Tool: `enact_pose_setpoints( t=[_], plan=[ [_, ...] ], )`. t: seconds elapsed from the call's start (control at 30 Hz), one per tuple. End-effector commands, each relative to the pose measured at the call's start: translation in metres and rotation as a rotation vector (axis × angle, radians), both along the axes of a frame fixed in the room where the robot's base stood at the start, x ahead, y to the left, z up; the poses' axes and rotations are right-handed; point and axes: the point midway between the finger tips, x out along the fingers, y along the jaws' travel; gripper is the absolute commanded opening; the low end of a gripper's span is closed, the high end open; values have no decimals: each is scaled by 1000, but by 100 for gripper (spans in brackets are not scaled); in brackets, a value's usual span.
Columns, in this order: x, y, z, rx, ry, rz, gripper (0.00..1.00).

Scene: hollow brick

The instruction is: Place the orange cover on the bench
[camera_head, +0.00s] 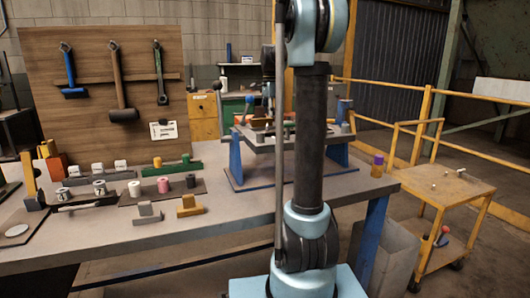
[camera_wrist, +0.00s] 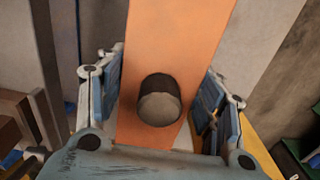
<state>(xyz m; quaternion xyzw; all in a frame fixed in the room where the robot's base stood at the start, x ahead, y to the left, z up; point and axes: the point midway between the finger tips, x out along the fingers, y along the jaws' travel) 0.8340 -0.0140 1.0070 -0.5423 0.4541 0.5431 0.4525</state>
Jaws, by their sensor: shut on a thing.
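The orange cover (camera_wrist: 180,38) is a long flat orange piece with a round dark knob (camera_wrist: 160,100) on it, seen close up in the wrist view. My gripper (camera_wrist: 163,85) is shut on it, with one blue-padded finger at each side of the cover. The cover's far end runs out of the top of the wrist view. The grey bench (camera_head: 240,205) spans the head view, with a bare front edge. My arm stands in front of its right part and hides the area behind it; I cannot make out the gripper clearly there.
Dark trays with small cylinders (camera_head: 163,185) and grey and yellow blocks (camera_head: 190,206) occupy the bench's left. An orange block (camera_head: 54,163) stands at far left. A raised blue-legged stand (camera_head: 236,160) is behind my arm. A yellow cart (camera_head: 445,185) stands right.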

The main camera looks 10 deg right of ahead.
Motion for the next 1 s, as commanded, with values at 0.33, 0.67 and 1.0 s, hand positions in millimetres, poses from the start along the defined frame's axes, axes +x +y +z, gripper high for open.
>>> enact_pose_setpoints(
  t=[0.33, 0.67, 1.0],
  plan=[
    [-6, 17, -33, 0, 0, 16, 33],
    [-6, 17, -63, 0, 0, 17, 33],
    [-6, 18, -100, 0, 0, 17, 33]
  ],
)
